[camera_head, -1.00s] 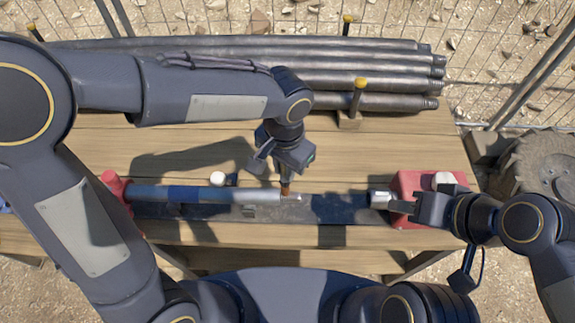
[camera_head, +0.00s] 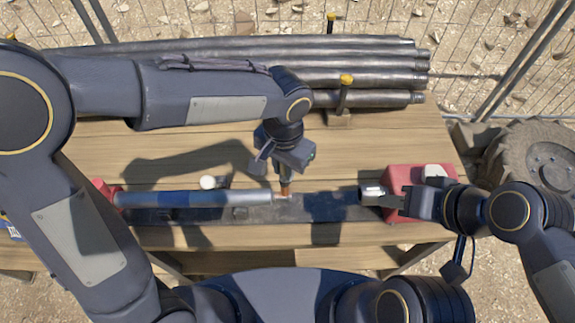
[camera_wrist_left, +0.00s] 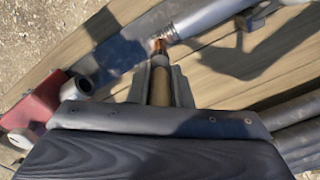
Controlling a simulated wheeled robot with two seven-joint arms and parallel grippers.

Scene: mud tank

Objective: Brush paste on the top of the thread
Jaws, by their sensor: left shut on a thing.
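The grey pipe (camera_head: 200,198) lies along the bench, its bare threaded end (camera_head: 280,196) pointing right. My left gripper (camera_head: 286,170) is shut on a brush with a wooden handle (camera_wrist_left: 160,88) and coppery bristles (camera_head: 285,188). The brush points down over the threaded end. In the left wrist view the bristles (camera_wrist_left: 160,46) are at the thread (camera_wrist_left: 168,38), touching or very close to it. No paste can be made out. My right gripper (camera_head: 397,203) is beside a short metal cylinder (camera_head: 372,194) at the red block; its grip is unclear.
The red block (camera_head: 412,180) sits at the bench's right, and a red clamp (camera_head: 106,191) is at the pipe's left end. A dark channel (camera_head: 325,207) runs beneath the pipe. Several dark pipes (camera_head: 380,78) are stacked behind.

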